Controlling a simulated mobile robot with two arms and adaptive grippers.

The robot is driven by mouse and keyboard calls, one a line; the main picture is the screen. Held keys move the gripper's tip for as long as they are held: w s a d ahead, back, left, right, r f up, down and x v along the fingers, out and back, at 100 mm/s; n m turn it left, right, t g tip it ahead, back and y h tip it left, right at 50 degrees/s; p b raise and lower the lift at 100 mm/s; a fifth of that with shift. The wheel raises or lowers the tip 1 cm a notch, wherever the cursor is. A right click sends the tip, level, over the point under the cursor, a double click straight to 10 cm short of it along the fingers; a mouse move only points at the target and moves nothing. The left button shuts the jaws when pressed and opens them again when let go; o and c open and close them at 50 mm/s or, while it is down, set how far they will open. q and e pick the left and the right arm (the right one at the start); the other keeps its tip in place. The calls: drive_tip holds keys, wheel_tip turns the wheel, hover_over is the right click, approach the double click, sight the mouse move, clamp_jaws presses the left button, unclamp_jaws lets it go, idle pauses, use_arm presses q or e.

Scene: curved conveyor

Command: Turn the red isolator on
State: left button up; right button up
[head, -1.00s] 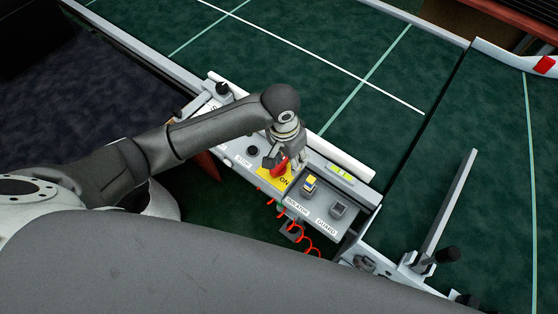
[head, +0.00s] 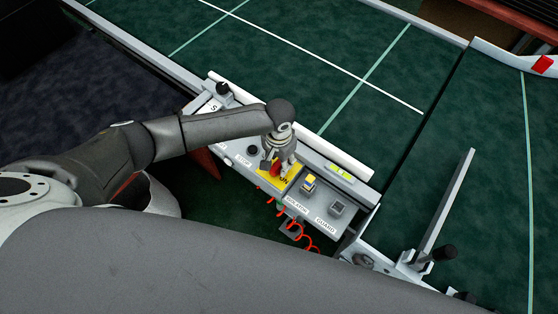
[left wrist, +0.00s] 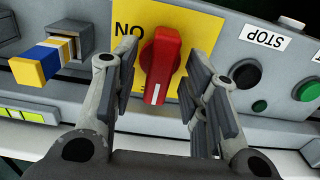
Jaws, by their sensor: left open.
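The red isolator (left wrist: 160,62) is a rotary knob on a yellow plate (left wrist: 192,18) marked ON, seen upside down in the left wrist view. A white line on the knob points toward the bottom of that view. In the head view the knob (head: 276,168) is partly hidden by my left gripper (head: 277,165). In the left wrist view my left gripper (left wrist: 165,85) is open, with one finger on each side of the knob. I see gaps between the fingers and the knob. My right gripper is not in view.
The grey control panel (head: 318,208) also carries a STOP label (left wrist: 262,37), a black button (left wrist: 245,73), a green button (left wrist: 306,91) and a blue, white and yellow block (left wrist: 42,62). A red coiled cord (head: 297,231) hangs below. The green conveyor belt (head: 300,60) lies behind.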

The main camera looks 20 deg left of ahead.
use_arm(q)
drive_tip(key=shift+f, duration=0.5)
clamp_jaws()
